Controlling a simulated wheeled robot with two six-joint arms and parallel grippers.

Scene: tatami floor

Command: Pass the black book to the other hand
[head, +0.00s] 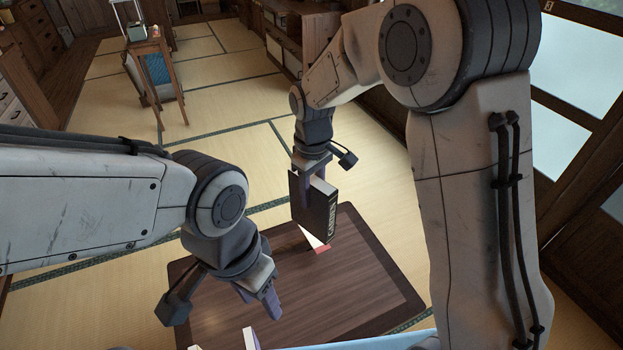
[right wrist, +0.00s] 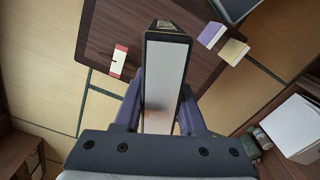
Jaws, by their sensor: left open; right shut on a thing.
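The black book (head: 318,210) is upright in my right gripper (head: 318,178), above the far part of the low wooden table (head: 345,287). In the right wrist view, the fingers of my right gripper (right wrist: 158,115) are shut on both sides of the black book (right wrist: 164,38), with its pale page edges facing the camera. My left gripper (head: 258,294) is open and empty, low over the left part of the table. It is apart from the book, to its left and nearer to me.
A small white and red item (head: 314,239) is on the table below the book; it also shows in the right wrist view (right wrist: 119,60). Purple and cream blocks (right wrist: 222,42) are at the table's near edge. A small wooden stand (head: 149,48) is farther back. The table's middle is clear.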

